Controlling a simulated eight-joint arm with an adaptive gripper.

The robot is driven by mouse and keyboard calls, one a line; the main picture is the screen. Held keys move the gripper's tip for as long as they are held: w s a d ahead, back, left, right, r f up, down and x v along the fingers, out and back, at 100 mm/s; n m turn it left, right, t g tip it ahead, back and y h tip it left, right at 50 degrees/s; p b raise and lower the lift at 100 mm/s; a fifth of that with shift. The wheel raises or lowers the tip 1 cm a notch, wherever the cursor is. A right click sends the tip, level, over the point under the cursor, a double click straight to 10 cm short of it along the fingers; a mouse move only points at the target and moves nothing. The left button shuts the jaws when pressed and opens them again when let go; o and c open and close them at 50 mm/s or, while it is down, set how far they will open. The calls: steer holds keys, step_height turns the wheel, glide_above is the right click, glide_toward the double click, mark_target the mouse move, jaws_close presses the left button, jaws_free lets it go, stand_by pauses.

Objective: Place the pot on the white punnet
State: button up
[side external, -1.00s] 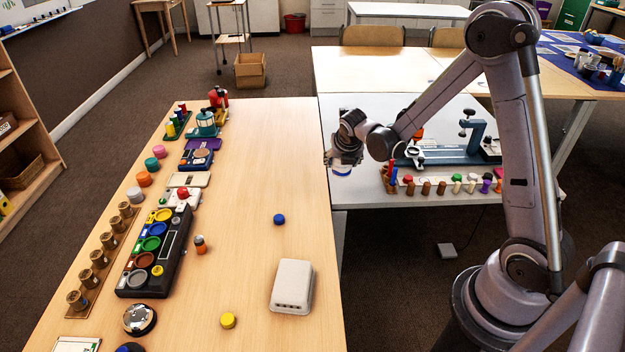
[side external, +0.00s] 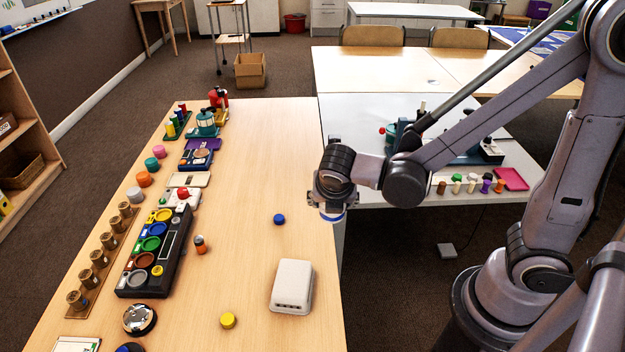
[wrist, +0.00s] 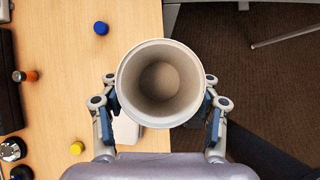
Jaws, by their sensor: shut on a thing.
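My gripper (wrist: 161,100) is shut on the pot (wrist: 160,85), a pale round vessel. In the wrist view I look down into its open, empty mouth, with a finger pad on each side. In the side view my gripper (side external: 332,200) hangs over the table's right edge, and only a white and blue part of the pot (side external: 333,216) shows below it. The white punnet (side external: 292,286), a white rounded box with small openings along its near side, sits on the wooden table, nearer the camera than the gripper. In the wrist view the pot and left finger partly cover the punnet (wrist: 126,132).
A blue disc (side external: 279,219) and a yellow disc (side external: 228,320) lie on the wooden table (side external: 255,170) near the punnet. The table's middle is mostly clear.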

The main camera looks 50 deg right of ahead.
steer(key=shift+s+a+r, duration=0.2)
steer(key=shift+s+a, duration=0.4)
steer(key=shift+s, duration=0.15)
steer(key=shift+a+f, duration=0.15)
steer(key=shift+a, duration=0.2)
glide_toward(293, 267)
steer(key=shift+w+d, duration=0.75)
steer(key=shift+d, duration=0.2)
steer(key=shift+f, duration=1.9)
steer(key=shift+f, duration=0.15)
steer(key=o, duration=0.8)
steer(key=shift+c, duration=0.2)
